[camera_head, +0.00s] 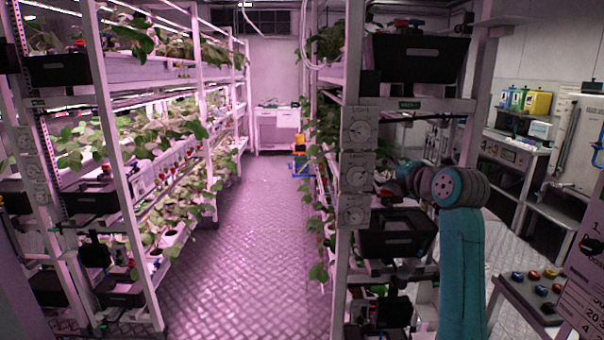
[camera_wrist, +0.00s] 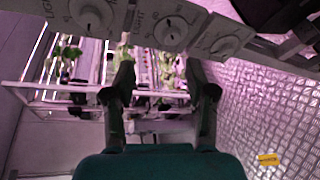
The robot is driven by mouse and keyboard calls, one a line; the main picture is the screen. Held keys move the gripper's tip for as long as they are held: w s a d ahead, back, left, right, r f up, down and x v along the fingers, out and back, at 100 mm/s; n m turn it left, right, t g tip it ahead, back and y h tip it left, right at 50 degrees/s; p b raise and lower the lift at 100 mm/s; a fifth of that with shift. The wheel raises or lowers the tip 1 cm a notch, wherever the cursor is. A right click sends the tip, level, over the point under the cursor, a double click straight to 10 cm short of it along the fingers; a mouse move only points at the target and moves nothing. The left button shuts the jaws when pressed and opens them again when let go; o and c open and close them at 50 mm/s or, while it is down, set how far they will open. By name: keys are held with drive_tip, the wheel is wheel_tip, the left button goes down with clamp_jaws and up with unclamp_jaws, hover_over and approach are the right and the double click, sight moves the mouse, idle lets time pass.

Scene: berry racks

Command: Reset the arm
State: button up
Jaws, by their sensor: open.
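My gripper shows in the wrist view (camera_wrist: 162,95), with its two dark fingers apart and nothing between them. In the head view my teal arm (camera_head: 462,270) rises at the right, and its upper joint stands in front of the right rack; the gripper itself is hidden there. In the wrist view, white dial boxes (camera_wrist: 170,28) cross the top of the picture, beyond the fingertips. The same kind of dial boxes (camera_head: 357,170) hang on the right rack's front post in the head view, just left of the arm.
A berry rack (camera_head: 115,170) with several plant tiers stands at the left. The right rack (camera_head: 345,60) holds black bins (camera_head: 397,236) close to the arm. The aisle floor (camera_head: 250,240) between them is clear. A button panel (camera_head: 530,300) stands at the lower right.

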drive_tip(key=s+a+f+m+h, duration=0.1)
drive_tip(key=s+f+m, duration=0.3)
drive_tip(key=f, duration=0.9)
drive_tip(key=s+f+m+h, duration=0.1)
drive_tip(key=s+f+m, duration=0.3)
drive_tip(key=f, duration=0.9)
drive_tip(key=s+a+f+m+h, duration=0.1)
drive_tip(key=s+f+m, duration=0.5)
drive_tip(key=s+f, duration=1.05)
drive_tip(key=s+a+f+m+h, duration=0.1)
drive_tip(key=s+f+m, duration=0.15)
drive_tip(key=s, duration=0.95)
drive_tip(key=s+a+f+m, duration=0.15)
drive_tip(key=s+m, duration=0.25)
drive_tip(key=s, duration=0.8)
drive_tip(key=s+r+m, duration=0.2)
drive_tip(key=s+r, duration=0.2)
drive_tip(key=s, duration=0.6)
drive_tip(key=s+r+m, duration=0.3)
drive_tip(key=s+r, duration=0.1)
drive_tip(key=s, duration=0.6)
drive_tip(key=shift+s+r, duration=0.2)
drive_tip(key=shift+d, duration=0.1)
